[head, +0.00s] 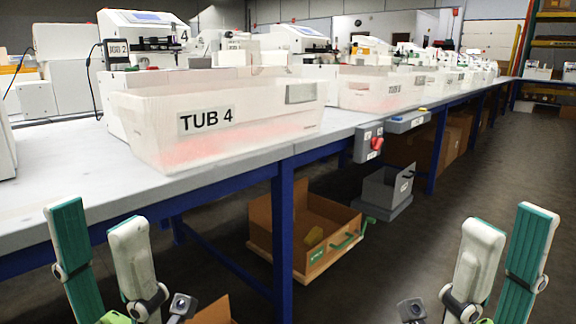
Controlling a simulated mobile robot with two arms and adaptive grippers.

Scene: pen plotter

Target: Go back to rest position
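My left gripper (97,214) is at the bottom left of the head view, in front of the table's near edge. Its teal-padded finger and white finger point up and stand apart, with nothing between them. My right gripper (511,217) is at the bottom right, over the dark floor. Its two fingers also point up, apart and empty. Neither gripper touches anything that I can see. The lower parts of both arms are cut off by the picture's bottom edge.
A long grey table (60,195) on blue legs carries a translucent tub labelled TUB 4 (250,122), more tubs and white machines. A switch box (368,143) hangs on its edge. Below are a wooden crate (262,230) and a grey bin (385,190). The floor (480,165) at right is clear.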

